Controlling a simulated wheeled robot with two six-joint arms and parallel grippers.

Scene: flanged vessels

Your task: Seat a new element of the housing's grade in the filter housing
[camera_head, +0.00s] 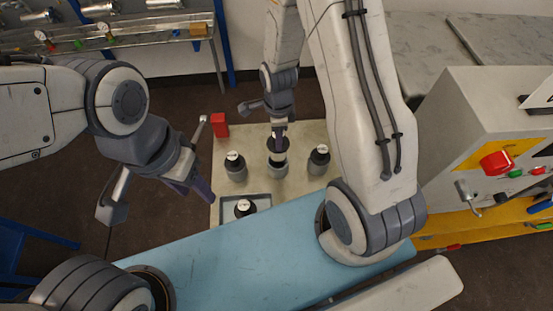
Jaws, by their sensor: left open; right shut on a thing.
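My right gripper (279,134) points straight down over the middle of a small pale table and is shut on a dark-topped, pale-sided element (278,147). The element is upright over a grey round holder (277,167); I cannot tell whether it is inside or just above it. A similar black-topped piece with a white mark stands in a grey holder at left (235,167), and another at right (319,160). A further black element with a white top (244,208) stands in a shallow grey tray. My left gripper (192,190) is open and empty, left of the table.
The pale table (300,190) has a red block (219,126) at its back left corner. A grey machine (485,130) with a red knob stands at right. A rail bench with pipes and valves (120,40) is at the back left.

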